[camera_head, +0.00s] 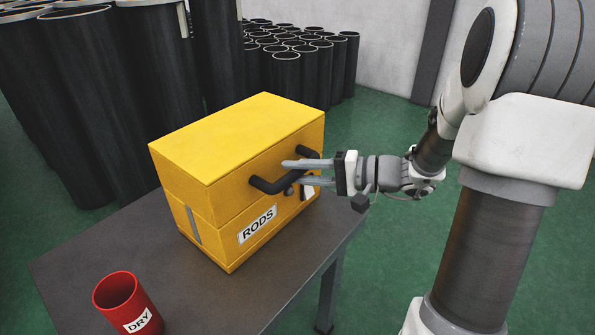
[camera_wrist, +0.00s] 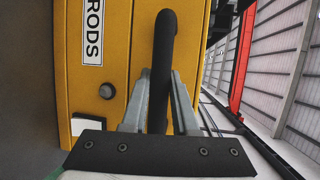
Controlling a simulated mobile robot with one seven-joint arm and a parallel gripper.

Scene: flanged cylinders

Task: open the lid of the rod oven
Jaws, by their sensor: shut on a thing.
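The rod oven (camera_head: 200,205) is a yellow box with a RODS label, standing on a dark table. Its yellow lid (camera_head: 235,140) lies flat on top and looks closed. A black bar handle (camera_head: 272,186) sticks out from the lid's front. My gripper (camera_head: 298,172) reaches in from the right and is shut on the handle. In the wrist view the handle (camera_wrist: 162,60) runs between the two fingers (camera_wrist: 160,95), with one finger on each side. The fingers partly hide the handle's middle in the head view.
A red cup (camera_head: 128,300) labelled DRY stands on the table (camera_head: 190,290), front left. A round knob (camera_wrist: 107,91) sits on the oven front beside the handle. Tall black cylinders (camera_head: 115,110) stand behind the oven. Green floor (camera_head: 390,130) is clear at the right.

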